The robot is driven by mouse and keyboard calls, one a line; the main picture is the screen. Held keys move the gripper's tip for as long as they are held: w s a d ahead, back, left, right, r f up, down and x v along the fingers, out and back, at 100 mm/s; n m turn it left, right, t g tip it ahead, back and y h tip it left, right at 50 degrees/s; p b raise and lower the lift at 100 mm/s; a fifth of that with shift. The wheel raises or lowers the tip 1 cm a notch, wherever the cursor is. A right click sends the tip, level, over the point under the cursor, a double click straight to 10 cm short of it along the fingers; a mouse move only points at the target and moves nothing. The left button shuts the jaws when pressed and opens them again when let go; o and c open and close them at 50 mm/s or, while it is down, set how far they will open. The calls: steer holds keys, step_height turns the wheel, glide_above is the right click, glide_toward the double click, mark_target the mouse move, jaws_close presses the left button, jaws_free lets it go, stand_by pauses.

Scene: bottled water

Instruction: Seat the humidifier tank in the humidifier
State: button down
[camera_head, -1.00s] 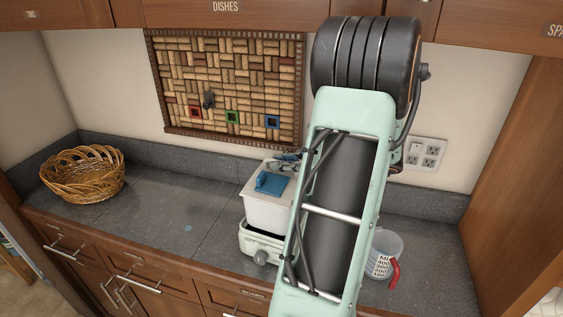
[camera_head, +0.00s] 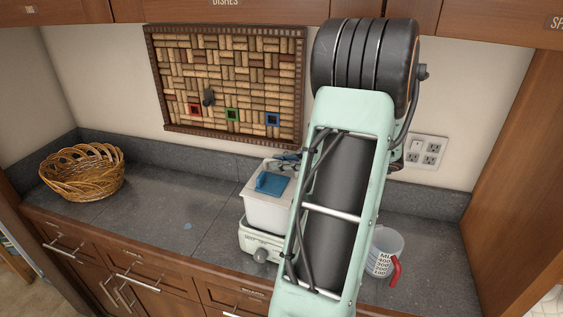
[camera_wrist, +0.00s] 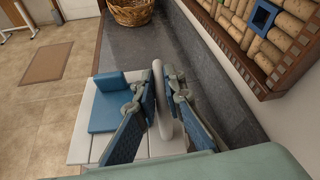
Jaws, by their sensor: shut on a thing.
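The humidifier tank (camera_head: 268,211) is a whitish box with a blue cap (camera_head: 271,184) on top. It stands upright on the humidifier base (camera_head: 255,241), a pale low unit with a grey knob in front. Whether the tank is fully down in the base cannot be told. In the wrist view, the tank's white top (camera_wrist: 82,147) and blue cap (camera_wrist: 113,102) lie below my gripper (camera_wrist: 162,90). Its two blue-padded fingers are shut on the tank's grey handle (camera_wrist: 161,104). In the head view my arm hides most of the gripper and the tank's right side.
A measuring cup with a red handle (camera_head: 386,253) stands right of the humidifier, partly behind my arm. A wicker basket (camera_head: 83,172) sits far left on the counter. The counter (camera_head: 165,205) between them is clear. A cork board (camera_head: 226,85) hangs on the wall behind.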

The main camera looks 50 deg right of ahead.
steer(key=c, duration=1.9)
jaws_free()
steer(key=shift+c, duration=0.2)
steer(key=shift+s+f, duration=0.1)
steer(key=v, duration=1.2)
